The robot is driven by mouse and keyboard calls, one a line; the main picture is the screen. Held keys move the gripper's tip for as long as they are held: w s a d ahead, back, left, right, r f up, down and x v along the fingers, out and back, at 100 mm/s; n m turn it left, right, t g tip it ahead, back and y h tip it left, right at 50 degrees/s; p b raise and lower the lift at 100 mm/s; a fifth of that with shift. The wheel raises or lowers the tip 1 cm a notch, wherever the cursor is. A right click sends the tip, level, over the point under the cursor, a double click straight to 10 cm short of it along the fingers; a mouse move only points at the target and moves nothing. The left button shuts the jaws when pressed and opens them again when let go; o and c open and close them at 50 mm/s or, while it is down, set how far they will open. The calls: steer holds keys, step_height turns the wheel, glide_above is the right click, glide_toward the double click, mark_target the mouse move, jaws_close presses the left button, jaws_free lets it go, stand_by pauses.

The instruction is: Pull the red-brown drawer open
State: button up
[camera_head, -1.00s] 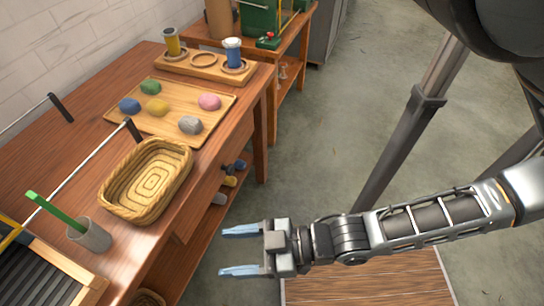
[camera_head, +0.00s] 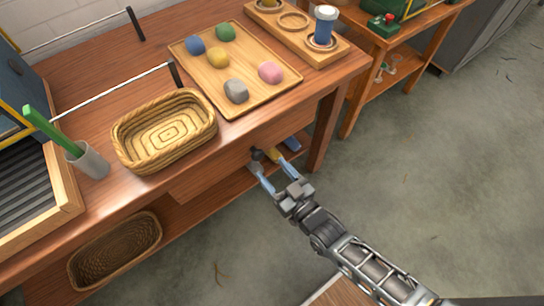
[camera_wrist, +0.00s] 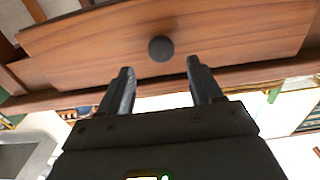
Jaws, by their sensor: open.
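The red-brown drawer (camera_head: 225,165) is in the front of the wooden workbench, under its top. In the wrist view its front (camera_wrist: 220,35) spans the upper part, with a round dark knob (camera_wrist: 161,49) near its middle. The drawer looks shut, though its depth is hard to judge. My gripper (camera_head: 272,170) is open and points at the drawer front. In the wrist view its two fingers (camera_wrist: 158,80) stand apart, one to each side of the knob and short of it. The knob (camera_head: 257,155) shows dark near the fingertips in the head view.
On the bench are a wicker basket (camera_head: 165,130), a wooden tray (camera_head: 205,75) with several coloured skeins, a grey cup (camera_head: 91,162) and a rack with a blue-and-white spool (camera_head: 325,25). Another basket (camera_head: 115,250) is on the lower shelf. The floor at right is clear.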

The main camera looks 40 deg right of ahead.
mark_target(260, 157)
steer(key=shift+w+a, duration=0.1)
steer(key=shift+w, duration=2.4)
jaws_close()
